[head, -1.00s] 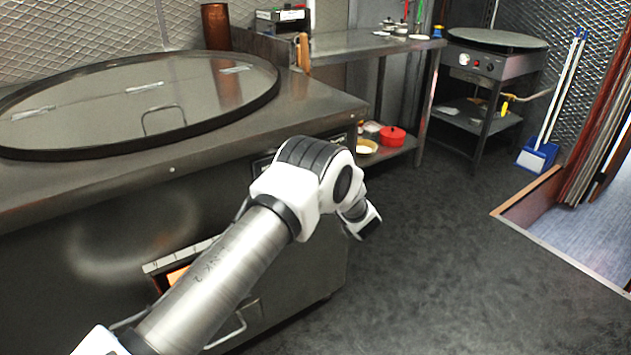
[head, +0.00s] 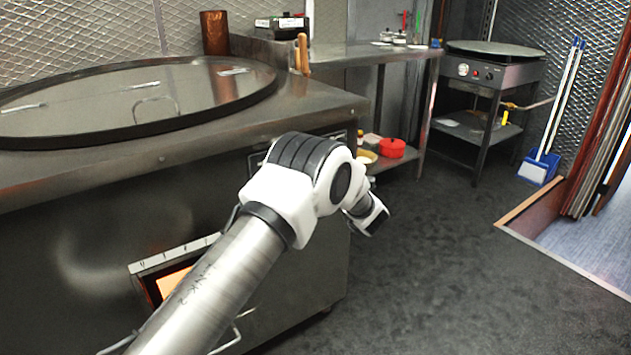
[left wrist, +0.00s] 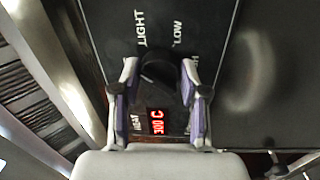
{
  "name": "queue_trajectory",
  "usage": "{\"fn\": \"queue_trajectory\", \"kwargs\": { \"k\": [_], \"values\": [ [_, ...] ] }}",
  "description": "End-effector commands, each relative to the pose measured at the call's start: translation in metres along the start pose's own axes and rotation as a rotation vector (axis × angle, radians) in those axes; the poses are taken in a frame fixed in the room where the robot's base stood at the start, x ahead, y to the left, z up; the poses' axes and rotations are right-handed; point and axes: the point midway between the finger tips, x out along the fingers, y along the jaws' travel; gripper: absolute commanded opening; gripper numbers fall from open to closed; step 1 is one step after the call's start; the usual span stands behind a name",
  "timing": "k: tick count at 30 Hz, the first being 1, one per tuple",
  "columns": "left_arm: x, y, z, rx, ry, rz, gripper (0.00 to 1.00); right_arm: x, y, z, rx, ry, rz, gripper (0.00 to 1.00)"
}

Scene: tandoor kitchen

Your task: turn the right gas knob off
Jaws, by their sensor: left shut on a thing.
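In the left wrist view, a dark round knob (left wrist: 158,69) sits on a black panel (left wrist: 205,45) with white LIGHT and LOW lettering. My left gripper (left wrist: 159,82) has one finger on each side of the knob and is shut on it. A red lit display (left wrist: 157,121) reading 300 C shows just below the knob. In the head view my left arm crosses in front of the steel tandoor counter (head: 310,105), and its fingers and the knob are hidden there. The knob's exact pointing direction is too dark to tell. My right gripper is not in view.
A large round lid (head: 90,100) covers the counter top. A glowing opening (head: 172,284) is in the tandoor's front. A red pot (head: 391,149) stands on a low shelf beyond my arm. A griddle stand (head: 487,90) is farther back. The dark floor (head: 430,270) at right is clear.

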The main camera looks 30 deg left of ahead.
Motion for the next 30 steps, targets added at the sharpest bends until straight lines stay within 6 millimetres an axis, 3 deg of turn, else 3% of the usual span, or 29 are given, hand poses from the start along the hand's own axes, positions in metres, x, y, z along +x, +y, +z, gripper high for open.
{"fn": "queue_trajectory", "kwargs": {
  "k": [1,15,30],
  "values": [
    [0.000,-0.004,0.000,-0.043,0.004,0.002,0.09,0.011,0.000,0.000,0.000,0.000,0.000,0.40],
    [0.000,-0.004,0.001,-0.461,0.035,0.002,0.09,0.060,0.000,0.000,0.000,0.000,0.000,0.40],
    [0.000,0.001,0.000,-0.662,0.050,0.002,0.09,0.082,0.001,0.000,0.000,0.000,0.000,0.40]
  ]
}}
